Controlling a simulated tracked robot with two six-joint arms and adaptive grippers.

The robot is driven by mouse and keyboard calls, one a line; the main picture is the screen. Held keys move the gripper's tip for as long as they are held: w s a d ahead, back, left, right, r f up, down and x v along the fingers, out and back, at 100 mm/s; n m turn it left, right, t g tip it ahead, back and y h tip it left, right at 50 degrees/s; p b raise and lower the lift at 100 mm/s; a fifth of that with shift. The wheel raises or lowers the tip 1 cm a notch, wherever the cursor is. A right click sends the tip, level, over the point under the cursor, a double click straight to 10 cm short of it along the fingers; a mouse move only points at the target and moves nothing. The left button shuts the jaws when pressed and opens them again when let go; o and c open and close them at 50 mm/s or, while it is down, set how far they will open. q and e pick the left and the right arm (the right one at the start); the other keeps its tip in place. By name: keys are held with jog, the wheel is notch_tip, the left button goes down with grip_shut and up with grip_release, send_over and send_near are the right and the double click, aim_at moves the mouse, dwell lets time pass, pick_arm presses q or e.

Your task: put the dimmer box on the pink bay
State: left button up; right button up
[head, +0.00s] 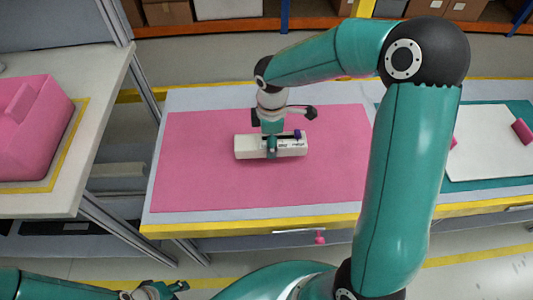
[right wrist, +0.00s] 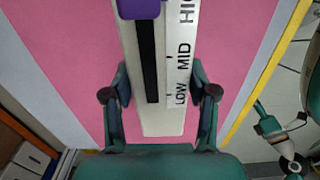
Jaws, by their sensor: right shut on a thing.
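The dimmer box (head: 245,146) is a long white box with a purple slider and black marks. It is over the middle of the pink bay (head: 195,180), lying crosswise; I cannot tell whether it rests there or hangs just above. My right gripper (head: 272,148) comes down on it from above. In the right wrist view the fingers (right wrist: 160,95) stand on either side of the box (right wrist: 165,122), near its LOW end, and are shut on it. The purple slider (right wrist: 138,8) is at the far end. My left gripper (head: 168,288) is low at the bottom left, away from the box.
A pink block-shaped part (head: 30,130) stands on the grey bench (head: 95,85) at left. A white panel (head: 490,150) with pink pieces lies on a teal area at right. The pink bay around the box is clear. A yellow strip (head: 240,224) marks the table's front edge.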

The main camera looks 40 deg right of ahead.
jog(key=shift+f, duration=2.3)
jog(key=shift+f+b, duration=0.1)
jog(key=shift+b, duration=0.2)
jog(key=o, duration=1.3)
notch_tip(320, 180, up, 12)
jog(key=shift+r+p, duration=0.15)
jog(key=shift+p, duration=0.65)
